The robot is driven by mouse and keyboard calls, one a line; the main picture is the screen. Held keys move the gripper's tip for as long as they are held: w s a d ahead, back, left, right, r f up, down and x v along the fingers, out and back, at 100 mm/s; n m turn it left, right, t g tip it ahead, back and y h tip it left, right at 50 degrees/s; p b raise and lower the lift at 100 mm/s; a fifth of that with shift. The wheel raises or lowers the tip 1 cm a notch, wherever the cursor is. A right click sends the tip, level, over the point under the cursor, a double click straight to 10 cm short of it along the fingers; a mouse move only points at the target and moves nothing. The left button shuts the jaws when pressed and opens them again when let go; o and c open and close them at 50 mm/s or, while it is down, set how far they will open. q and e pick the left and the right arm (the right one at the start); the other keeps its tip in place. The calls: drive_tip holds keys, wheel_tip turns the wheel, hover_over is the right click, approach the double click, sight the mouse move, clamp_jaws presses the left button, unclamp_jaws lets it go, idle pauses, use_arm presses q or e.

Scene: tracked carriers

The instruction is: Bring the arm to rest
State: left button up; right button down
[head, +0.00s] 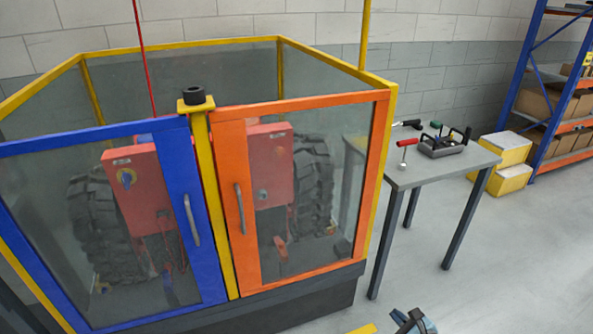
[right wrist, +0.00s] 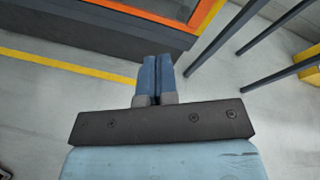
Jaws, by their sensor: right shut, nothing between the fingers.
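My right gripper (head: 412,319) shows at the bottom edge of the head view, right of centre, low in front of the glazed enclosure. In the right wrist view its two blue fingers (right wrist: 157,76) are together with nothing between them, pointing over the bare floor near the enclosure's dark base (right wrist: 110,35). The gripper touches nothing that I can see. The rest of my right arm is cut off by the lower edge of the head view. My left gripper is not in either view.
The enclosure has a blue-framed door (head: 188,205) and an orange-framed door (head: 240,190), both appearing shut. A grey table (head: 470,160) with tools stands to the right. Beyond it are yellow steps (head: 510,180) and a blue shelf rack (head: 522,70). Floor at lower right is clear.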

drive_tip(key=s+d+r+n+g+h, duration=0.1)
drive_tip(key=s+d+n+g+h, duration=0.15)
drive_tip(key=s+n, duration=1.2)
drive_tip(key=s+d+r+n+g+h, duration=0.1)
drive_tip(key=s+d+n+g, duration=0.15)
drive_tip(key=s+n, duration=1.25)
drive_tip(key=w+a+r+m+t, duration=0.1)
drive_tip(key=w+a, duration=0.2)
drive_tip(key=a, duration=0.4)
drive_tip(key=w+a+t, duration=0.1)
drive_tip(key=w+a, duration=0.2)
drive_tip(key=a, duration=0.3)
use_arm(q)
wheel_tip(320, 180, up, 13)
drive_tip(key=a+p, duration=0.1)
drive_tip(key=p, duration=1.4)
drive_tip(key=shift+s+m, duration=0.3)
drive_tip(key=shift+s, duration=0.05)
use_arm(e)
wheel_tip(320, 180, up, 13)
drive_tip(key=s, duration=0.1)
drive_tip(key=shift+d+r+t, duration=0.2)
drive_tip(key=shift+d+t, duration=0.1)
drive_tip(key=shift+y, duration=0.25)
